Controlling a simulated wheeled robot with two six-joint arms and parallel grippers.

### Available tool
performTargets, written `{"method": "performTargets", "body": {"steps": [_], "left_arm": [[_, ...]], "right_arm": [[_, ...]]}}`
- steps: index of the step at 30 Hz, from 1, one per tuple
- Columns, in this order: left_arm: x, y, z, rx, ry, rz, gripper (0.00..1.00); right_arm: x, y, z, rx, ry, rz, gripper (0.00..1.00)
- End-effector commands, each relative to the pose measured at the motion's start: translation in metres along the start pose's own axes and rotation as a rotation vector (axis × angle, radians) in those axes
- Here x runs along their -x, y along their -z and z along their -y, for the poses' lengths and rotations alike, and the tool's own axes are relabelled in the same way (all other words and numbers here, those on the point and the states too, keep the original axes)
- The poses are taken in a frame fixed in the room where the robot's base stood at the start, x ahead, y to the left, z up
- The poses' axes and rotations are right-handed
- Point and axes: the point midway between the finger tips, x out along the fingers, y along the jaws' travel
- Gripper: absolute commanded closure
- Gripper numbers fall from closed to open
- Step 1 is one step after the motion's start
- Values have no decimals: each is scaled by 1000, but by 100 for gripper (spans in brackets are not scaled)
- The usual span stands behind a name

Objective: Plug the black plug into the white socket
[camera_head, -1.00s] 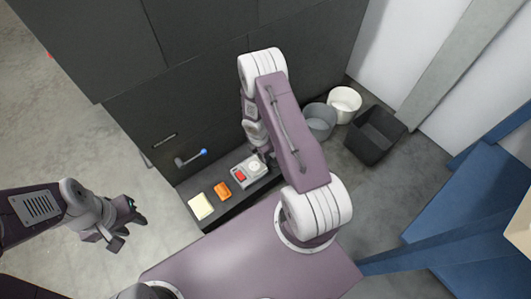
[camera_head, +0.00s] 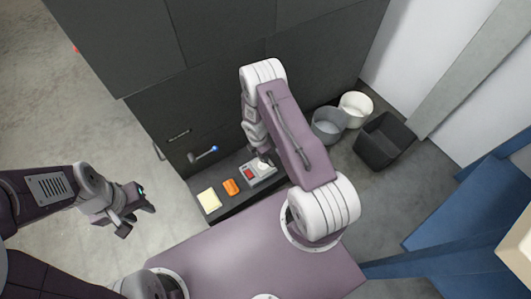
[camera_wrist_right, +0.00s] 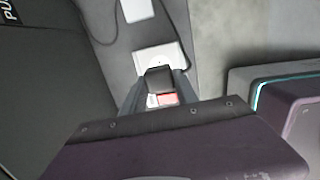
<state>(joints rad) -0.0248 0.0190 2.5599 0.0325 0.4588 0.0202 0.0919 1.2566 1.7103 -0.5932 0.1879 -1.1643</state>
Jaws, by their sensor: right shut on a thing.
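The white socket (camera_head: 263,166) is a round face on a pale box with a red switch, lying on the dark ledge. In the right wrist view its pale plate (camera_wrist_right: 150,55) lies just beyond the black plug (camera_wrist_right: 159,78). My right gripper (camera_wrist_right: 157,88) is shut on the plug, over the socket box. The plug covers part of the socket, and I cannot tell whether its pins touch it. In the head view my right arm hides most of that gripper. My left gripper (camera_head: 138,217) is open and empty at the left, away from the ledge.
Several bins, one black (camera_head: 384,140), stand on the floor at right.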

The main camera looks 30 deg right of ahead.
Motion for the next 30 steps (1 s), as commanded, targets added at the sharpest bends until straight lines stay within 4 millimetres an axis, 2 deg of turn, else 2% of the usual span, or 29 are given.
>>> {"method": "performTargets", "body": {"steps": [14,30], "left_arm": [[-2,0,0,0,0,0,64],[-36,-4,1,0,0,0,64]], "right_arm": [[-2,0,0,0,0,0,100],[-48,5,0,0,0,0,100]]}}
